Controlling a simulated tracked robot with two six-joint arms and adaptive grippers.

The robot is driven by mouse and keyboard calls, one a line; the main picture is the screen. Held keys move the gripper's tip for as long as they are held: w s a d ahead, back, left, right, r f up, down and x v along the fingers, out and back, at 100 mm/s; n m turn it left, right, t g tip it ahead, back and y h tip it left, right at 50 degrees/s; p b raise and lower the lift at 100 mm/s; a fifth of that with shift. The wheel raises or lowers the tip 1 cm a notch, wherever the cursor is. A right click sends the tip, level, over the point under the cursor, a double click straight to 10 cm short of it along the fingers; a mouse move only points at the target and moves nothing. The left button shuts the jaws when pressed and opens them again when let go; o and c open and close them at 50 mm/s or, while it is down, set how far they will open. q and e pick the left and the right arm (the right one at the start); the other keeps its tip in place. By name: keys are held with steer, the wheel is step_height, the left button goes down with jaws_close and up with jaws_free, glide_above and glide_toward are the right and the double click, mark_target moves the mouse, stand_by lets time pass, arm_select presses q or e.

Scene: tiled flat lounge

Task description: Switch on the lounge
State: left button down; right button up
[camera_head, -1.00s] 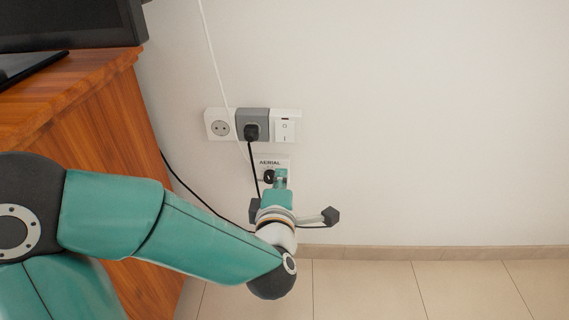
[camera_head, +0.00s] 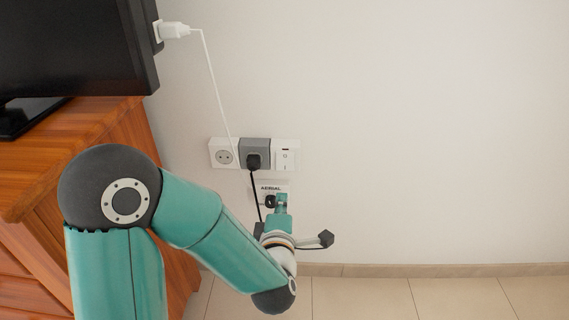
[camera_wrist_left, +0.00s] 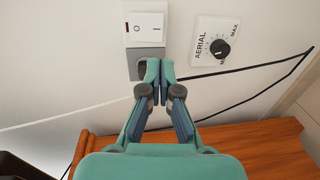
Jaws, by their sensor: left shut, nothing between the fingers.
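A white rocker switch (camera_head: 285,156) is at the right end of a wall strip; it also shows in the left wrist view (camera_wrist_left: 147,27), with a small red mark. I cannot tell which way the rocker is tilted. Below the strip is a white plate marked AERIAL (camera_head: 271,188) with a black round knob (camera_wrist_left: 220,48). My left gripper (camera_head: 281,201) is shut and empty, in front of the AERIAL plate and partly covering it, below the switch. In the left wrist view the fingertips (camera_wrist_left: 160,72) appear beside the grey socket. My right gripper is not in view.
A white socket (camera_head: 224,155) and a grey socket (camera_head: 255,147) with a black plug share the strip. A television (camera_head: 75,50) stands on a wooden cabinet (camera_head: 25,190) at left, with a white plug (camera_head: 174,30) and cable. The wall at right is clear.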

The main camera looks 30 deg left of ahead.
mark_target(285, 170)
arm_select(q)
steer(key=p+x, duration=0.2)
steer(key=x, duration=0.8)
steer(key=shift+w, duration=0.15)
steer(key=shift+w+a+f, duration=0.1)
steer(key=shift+w+a, duration=0.25)
steer(key=shift+w, duration=0.25)
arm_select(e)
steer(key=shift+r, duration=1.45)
